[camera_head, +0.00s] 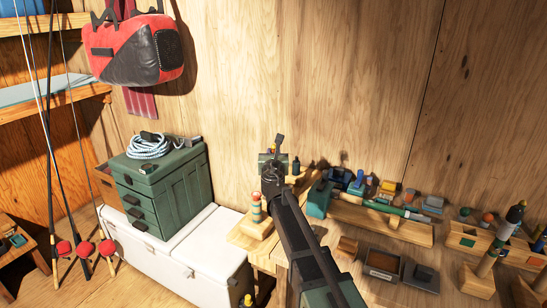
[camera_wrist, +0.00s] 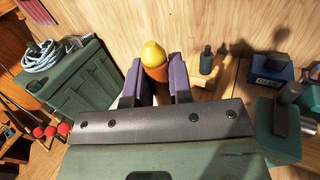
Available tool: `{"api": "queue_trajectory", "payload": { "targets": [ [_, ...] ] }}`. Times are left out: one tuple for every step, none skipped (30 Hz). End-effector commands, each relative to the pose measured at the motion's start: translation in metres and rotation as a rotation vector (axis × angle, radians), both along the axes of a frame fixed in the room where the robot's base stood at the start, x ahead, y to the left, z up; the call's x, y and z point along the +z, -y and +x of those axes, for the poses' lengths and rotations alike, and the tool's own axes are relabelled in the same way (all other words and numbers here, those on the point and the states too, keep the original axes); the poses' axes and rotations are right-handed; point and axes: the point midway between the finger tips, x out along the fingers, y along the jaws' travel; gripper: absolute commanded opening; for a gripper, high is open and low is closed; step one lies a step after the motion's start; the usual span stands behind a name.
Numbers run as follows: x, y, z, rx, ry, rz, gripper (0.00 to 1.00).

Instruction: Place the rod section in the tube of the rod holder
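My gripper (camera_wrist: 157,68) has its two purple fingers apart. An upright object with a yellow rounded top and orange body (camera_wrist: 155,60) shows between them; no clear grip on it shows. In the head view my gripper (camera_head: 274,162) is above the left end of the bench, near an upright red-and-green banded piece (camera_head: 256,208) on a wooden block. A green rod-like piece (camera_head: 398,211) lies along a wooden rack, perhaps the rod section. At the right edge, a tilted dark and yellow piece (camera_head: 514,214) stands by wooden blocks; I cannot tell which part is the rod holder's tube.
A green drawer box (camera_head: 165,185) sits on a white cooler (camera_head: 180,250) at left. Small open boxes (camera_head: 382,262) lie at the bench front. The wooden wall is close behind.

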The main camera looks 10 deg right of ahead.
Motion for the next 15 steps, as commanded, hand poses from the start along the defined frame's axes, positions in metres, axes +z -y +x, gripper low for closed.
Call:
{"api": "queue_trajectory", "payload": {
  "targets": [
    [-0.0003,0.0000,0.0000,0.000,0.000,0.000,0.26],
    [-0.0001,0.0000,0.0000,0.000,0.000,0.000,0.31],
    [-0.0001,0.0000,0.0000,0.000,0.000,0.000,0.37],
    [-0.0001,0.0000,0.0000,0.000,0.000,0.000,0.41],
    [-0.0001,0.0000,0.0000,0.000,0.000,0.000,0.45],
    [-0.0001,0.0000,0.0000,0.000,0.000,0.000,0.45],
    [-0.0001,-0.0001,0.0000,0.000,0.000,0.000,0.45],
    [-0.0001,-0.0001,0.0000,0.000,0.000,0.000,0.45],
    [-0.0001,-0.0001,0.0000,0.000,0.000,0.000,0.45],
    [-0.0001,0.0000,0.0000,0.000,0.000,0.000,0.45],
    [-0.0001,0.0000,-0.0001,0.000,0.000,0.000,0.45],
    [0.0003,0.0000,0.0000,0.000,0.000,0.000,0.45],
    [0.0012,0.0000,0.0000,0.000,0.000,0.000,0.45],
    [0.0028,0.0000,0.0000,0.000,0.000,0.000,0.45],
    [0.0062,0.0000,0.0000,0.000,0.000,0.000,0.45]
  ]
}}
